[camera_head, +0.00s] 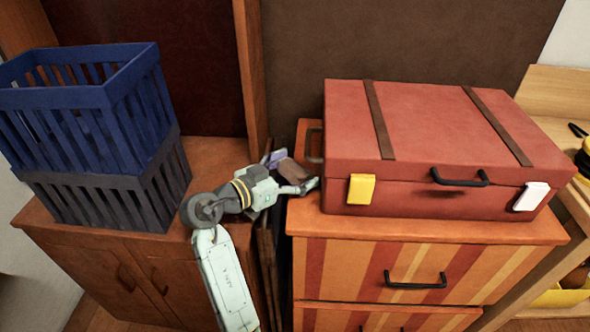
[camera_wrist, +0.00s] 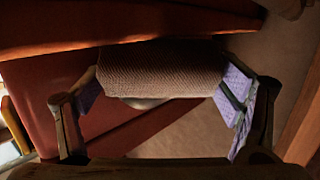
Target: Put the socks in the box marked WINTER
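My gripper (camera_wrist: 160,93) has purple finger pads, pressed on both ends of a brown knitted bundle (camera_wrist: 160,68), which looks like the socks. In the head view my gripper (camera_head: 293,171) is at the gap between the left cabinet and the striped dresser, just left of the red suitcase. The brown bundle (camera_head: 294,171) shows between the pads there, apparently held in the air. A small pale patch shows under the bundle in the wrist view. No WINTER marking is readable in either view.
A blue slatted crate (camera_head: 125,95) sits on a dark grey crate (camera_head: 150,195) on the wooden cabinet (camera_head: 215,160). A closed red suitcase (camera_head: 430,125) with a yellow and a white latch stands on the striped dresser (camera_head: 345,270). A wooden table (camera_head: 565,110) is far right.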

